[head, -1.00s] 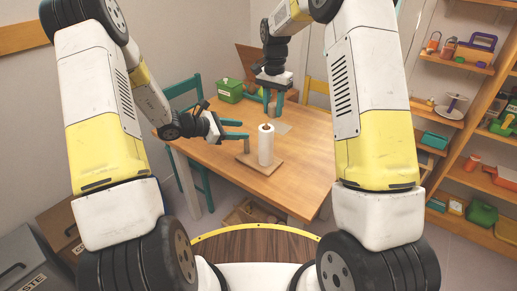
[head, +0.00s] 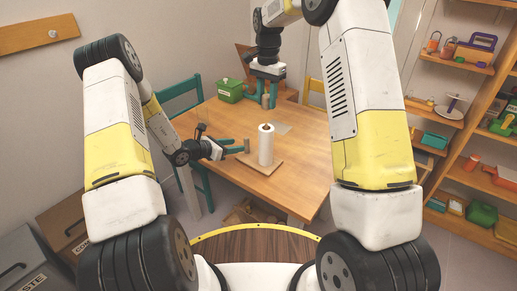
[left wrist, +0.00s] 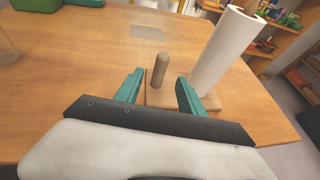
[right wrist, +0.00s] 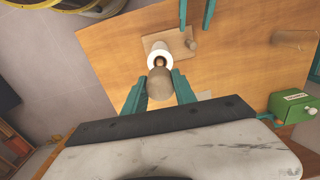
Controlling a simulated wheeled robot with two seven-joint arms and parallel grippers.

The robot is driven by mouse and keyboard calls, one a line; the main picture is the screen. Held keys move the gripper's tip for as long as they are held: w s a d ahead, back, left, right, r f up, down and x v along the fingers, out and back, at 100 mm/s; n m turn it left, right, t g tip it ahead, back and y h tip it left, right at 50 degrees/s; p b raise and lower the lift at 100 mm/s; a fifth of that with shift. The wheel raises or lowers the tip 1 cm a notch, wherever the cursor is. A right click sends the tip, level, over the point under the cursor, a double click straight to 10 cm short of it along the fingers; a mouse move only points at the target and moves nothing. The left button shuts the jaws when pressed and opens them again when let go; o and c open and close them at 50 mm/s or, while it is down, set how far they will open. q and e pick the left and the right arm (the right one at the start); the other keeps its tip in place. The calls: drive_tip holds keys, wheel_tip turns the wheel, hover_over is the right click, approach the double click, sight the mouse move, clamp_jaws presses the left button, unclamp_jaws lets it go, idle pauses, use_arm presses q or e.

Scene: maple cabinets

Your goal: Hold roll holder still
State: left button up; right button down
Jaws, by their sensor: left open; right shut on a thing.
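The roll holder is a wooden base (head: 262,168) on the table, with a white paper roll (head: 266,146) upright on it and a short wooden peg (left wrist: 160,70) beside the roll. My left gripper (head: 246,146) is open at the peg. In the left wrist view its fingers (left wrist: 158,85) are on either side of the peg, with gaps showing. My right gripper (head: 268,103) is shut on a brown cylinder (right wrist: 159,85), above and behind the roll in the head view. In the right wrist view the cylinder partly covers the roll (right wrist: 161,56).
The wooden table (head: 225,120) has a green box (head: 230,90) at its back left and a grey sheet (head: 281,128) behind the roll. Teal chairs (head: 180,100) stand at the left, a yellow chair (head: 314,92) behind. Shelves (head: 470,160) with several items stand at right.

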sight(252, 149)
use_arm(q)
drive_tip(key=x, duration=1)
drive_tip(key=shift+w+d, duration=0.15)
clamp_jaws()
idle(1.1)
